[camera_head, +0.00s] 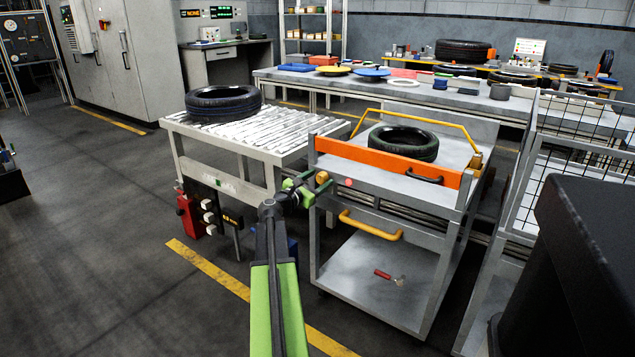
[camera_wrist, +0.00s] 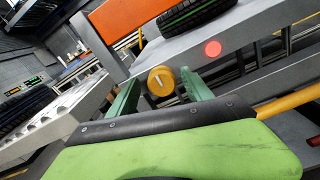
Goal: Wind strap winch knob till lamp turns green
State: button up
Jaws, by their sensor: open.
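The strap winch knob (camera_head: 322,177) is a yellow-orange round knob at the left front corner of the cart. In the wrist view the knob (camera_wrist: 161,80) faces me and bears a pale line mark. The lamp (camera_head: 349,182) to its right glows red, and it also shows in the wrist view (camera_wrist: 213,48). My gripper (camera_head: 301,186) is just left of the knob in the head view. In the wrist view its two green fingers (camera_wrist: 161,75) are open, with the knob between their tips; I cannot tell whether they touch it.
The cart (camera_head: 360,280) has an orange board (camera_head: 385,162), a yellow handle (camera_head: 370,226) and a tyre (camera_head: 403,144) on top. A roller conveyor (camera_head: 285,137) with another tyre (camera_head: 223,102) stands left. A wire cage (camera_head: 575,140) is right.

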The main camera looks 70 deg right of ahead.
jog(key=shift+c, duration=0.3)
jog(key=c, duration=1.2)
jog(key=shift+s+a, duration=0.1)
jog(key=shift+a, duration=0.35)
grip_shut()
jog(key=shift+d, duration=0.4)
jog(key=shift+d+m, duration=0.1)
jog(key=shift+m, duration=0.5)
jog(key=m, duration=1)
jog(key=shift+w+m, duration=0.2)
jog(key=shift+m, duration=0.2)
